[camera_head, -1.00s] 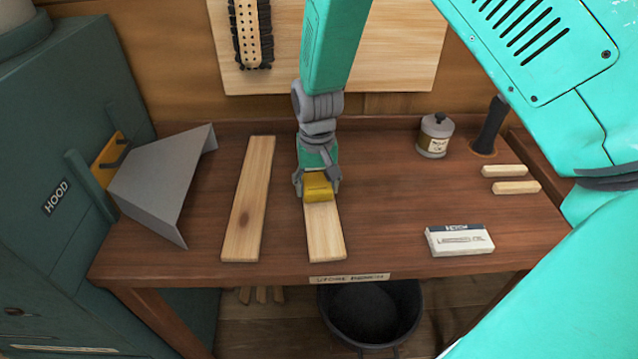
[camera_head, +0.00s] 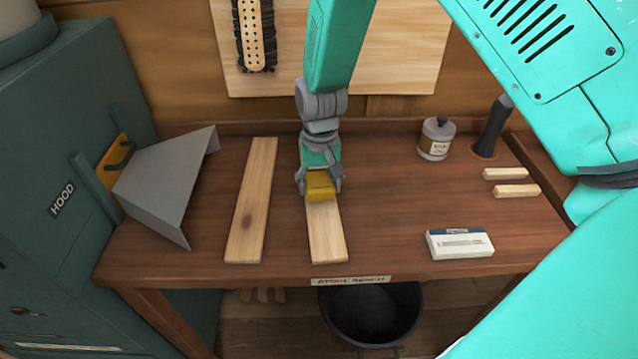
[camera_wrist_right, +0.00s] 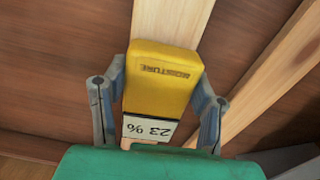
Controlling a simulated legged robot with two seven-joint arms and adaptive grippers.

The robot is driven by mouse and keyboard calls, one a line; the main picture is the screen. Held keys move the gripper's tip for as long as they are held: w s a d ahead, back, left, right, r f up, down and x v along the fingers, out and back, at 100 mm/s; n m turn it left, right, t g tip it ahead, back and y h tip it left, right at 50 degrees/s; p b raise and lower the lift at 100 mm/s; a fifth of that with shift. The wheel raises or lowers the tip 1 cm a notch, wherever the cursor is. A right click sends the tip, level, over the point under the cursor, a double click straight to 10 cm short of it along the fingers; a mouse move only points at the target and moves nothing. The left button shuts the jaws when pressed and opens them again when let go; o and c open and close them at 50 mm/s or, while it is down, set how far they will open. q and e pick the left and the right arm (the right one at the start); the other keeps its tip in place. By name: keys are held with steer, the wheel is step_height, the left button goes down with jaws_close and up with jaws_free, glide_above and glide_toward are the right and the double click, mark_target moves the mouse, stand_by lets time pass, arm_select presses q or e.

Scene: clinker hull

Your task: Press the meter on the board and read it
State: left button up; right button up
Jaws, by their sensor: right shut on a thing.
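The yellow moisture meter (camera_head: 321,187) is on the right-hand of two pale boards (camera_head: 327,236) lying on the bench. My right gripper (camera_head: 320,182) is shut on the meter, over the upper part of that board. In the right wrist view the meter (camera_wrist_right: 160,77) sits between the two fingers, with the word MOISTURE upside down. Its white display (camera_wrist_right: 149,128) reads 23 %, also upside down. The end of the meter that faces the board is hidden, so I cannot tell how firmly it touches. My left gripper is not in view.
A second board (camera_head: 251,205) lies to the left. A grey metal hood (camera_head: 171,185) juts over the bench's left end. A small white box (camera_head: 459,244), a lidded jar (camera_head: 436,139) and two short sticks (camera_head: 516,190) are on the right. A black tub (camera_head: 372,312) stands below.

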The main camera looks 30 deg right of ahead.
mark_target(320, 181)
step_height(320, 181, up, 7)
steer(key=p, duration=0.6)
stand_by(0.6)
